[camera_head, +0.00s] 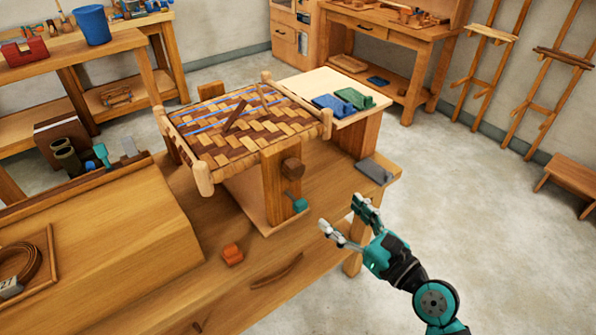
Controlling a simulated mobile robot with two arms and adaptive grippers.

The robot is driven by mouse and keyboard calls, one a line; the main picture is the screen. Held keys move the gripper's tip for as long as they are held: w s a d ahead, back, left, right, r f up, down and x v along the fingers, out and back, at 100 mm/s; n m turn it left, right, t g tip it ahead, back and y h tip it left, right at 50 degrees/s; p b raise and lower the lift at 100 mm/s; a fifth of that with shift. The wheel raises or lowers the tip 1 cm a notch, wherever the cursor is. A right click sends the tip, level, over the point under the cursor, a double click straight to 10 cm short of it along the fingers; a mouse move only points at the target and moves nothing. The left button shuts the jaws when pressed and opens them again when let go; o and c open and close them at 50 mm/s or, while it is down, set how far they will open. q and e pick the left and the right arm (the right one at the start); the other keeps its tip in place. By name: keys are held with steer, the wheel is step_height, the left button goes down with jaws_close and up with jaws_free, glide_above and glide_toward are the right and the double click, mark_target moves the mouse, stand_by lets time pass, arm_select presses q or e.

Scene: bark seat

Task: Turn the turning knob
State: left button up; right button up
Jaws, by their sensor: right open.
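A dark brown wooden knob (292,168) sticks out from the right side of a wooden post under the woven bark seat (245,125); I take it to be the turning knob. The seat has a checkered weave, blue strips and a round-posted wooden frame, and stands on the workbench. My right gripper (346,222) is open and empty, below and to the right of the knob and apart from it. My left gripper is out of view.
A small teal-ended piece (300,205) is just below the knob, near the post's foot. An orange block (232,254) lies on the workbench (190,285) front. Open floor lies right.

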mark_target(298, 175)
steer(key=p+x, duration=0.1)
steer(key=x, duration=1.6)
steer(key=shift+d+f, duration=0.1)
steer(key=shift+f, duration=0.05)
steer(key=c, duration=1.2)
